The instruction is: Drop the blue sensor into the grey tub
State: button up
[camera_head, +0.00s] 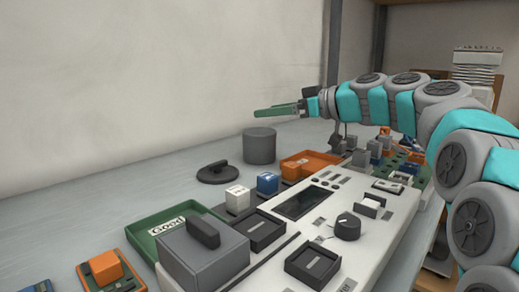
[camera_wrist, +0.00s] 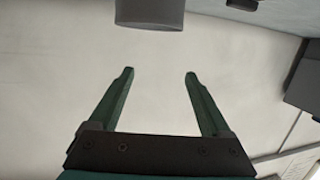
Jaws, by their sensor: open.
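A small blue block, which looks like the blue sensor (camera_head: 267,183), stands beside the console, just behind a dark grey holder. The round grey tub (camera_head: 259,147) stands on the table behind it, near the wall. Its inside cannot be made out. My gripper (camera_head: 256,113) is raised above the tub's height, with its green fingers pointing left. In the wrist view my gripper (camera_wrist: 159,73) is open with nothing between the fingers. A grey cylinder, likely the tub (camera_wrist: 150,13), is cut off at the top of that view. The blue block is not recognisable there.
A dark round lid (camera_head: 217,173) lies left of the tub. A white cube (camera_head: 237,199), an orange tray (camera_head: 311,163), a green tray (camera_head: 152,216) and a grey box (camera_head: 203,258) crowd the console (camera_head: 330,225). The table (camera_head: 110,196) is clear toward the wall.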

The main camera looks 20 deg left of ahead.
jog(key=s+d+b, duration=0.1)
jog(key=s+d, duration=0.2)
jog(key=s, duration=0.2)
jog(key=s+d+r+b, duration=0.1)
jog(key=s+d, duration=0.2)
jog(key=s, duration=0.3)
jog(key=shift+d, duration=0.35)
jog(key=shift+s+r, duration=0.1)
